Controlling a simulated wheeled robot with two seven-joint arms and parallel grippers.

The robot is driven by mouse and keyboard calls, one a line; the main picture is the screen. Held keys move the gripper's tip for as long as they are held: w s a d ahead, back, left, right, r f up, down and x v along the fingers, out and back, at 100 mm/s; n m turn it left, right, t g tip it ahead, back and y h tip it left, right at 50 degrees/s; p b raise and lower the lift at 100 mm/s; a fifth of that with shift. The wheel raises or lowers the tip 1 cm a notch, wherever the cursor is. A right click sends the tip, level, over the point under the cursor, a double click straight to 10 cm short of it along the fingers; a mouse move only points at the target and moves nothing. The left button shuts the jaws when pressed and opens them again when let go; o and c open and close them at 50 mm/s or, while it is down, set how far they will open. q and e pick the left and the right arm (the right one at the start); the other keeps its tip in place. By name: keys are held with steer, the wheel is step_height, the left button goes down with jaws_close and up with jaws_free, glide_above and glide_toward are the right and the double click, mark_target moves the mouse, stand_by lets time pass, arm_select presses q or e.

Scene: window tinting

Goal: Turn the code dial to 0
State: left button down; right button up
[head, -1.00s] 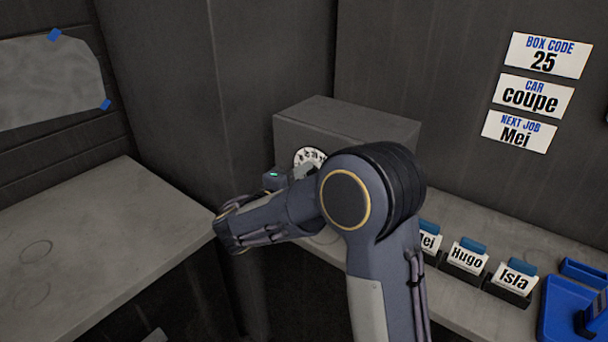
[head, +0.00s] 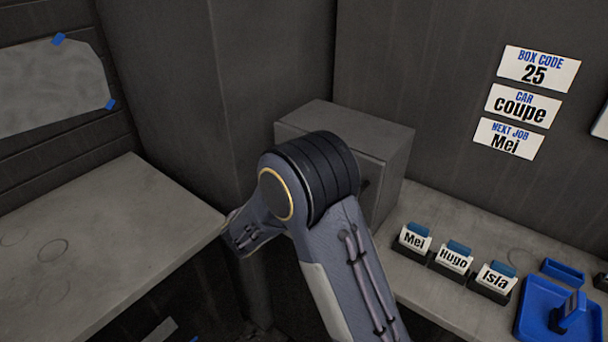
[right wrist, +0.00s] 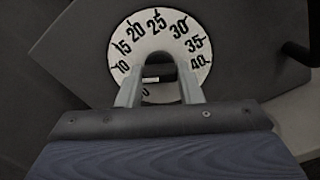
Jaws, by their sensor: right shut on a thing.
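A grey box (head: 350,118) stands on the shelf, and a dark handle shows on its front. Its white code dial (right wrist: 123,50) shows in the right wrist view, with 10 at left, 25 near the top, 40 at right and a 0 partly visible low down. My right gripper (right wrist: 155,62) is shut on the knob (right wrist: 159,74) at the dial's middle, and its fingers cover part of the dial face. I cannot tell which number the dial points to. In the head view my right arm hides the dial and the gripper. My left gripper is not in view.
A sign (head: 539,69) reads BOX CODE 25, above signs for coupe and Mei. Card holders marked Mei (head: 413,240), Hugo (head: 452,261) and Isla (head: 492,282) stand right of the box, beside a blue tray (head: 535,322). The left worktop (head: 110,235) is mostly clear.

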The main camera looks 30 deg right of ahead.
steer(key=shift+s+n+p, duration=0.1)
steer(key=shift+n+p, duration=4.8)
steer(key=shift+n, duration=0.9)
steer(key=shift+f, duration=0.1)
steer(key=o, duration=1)
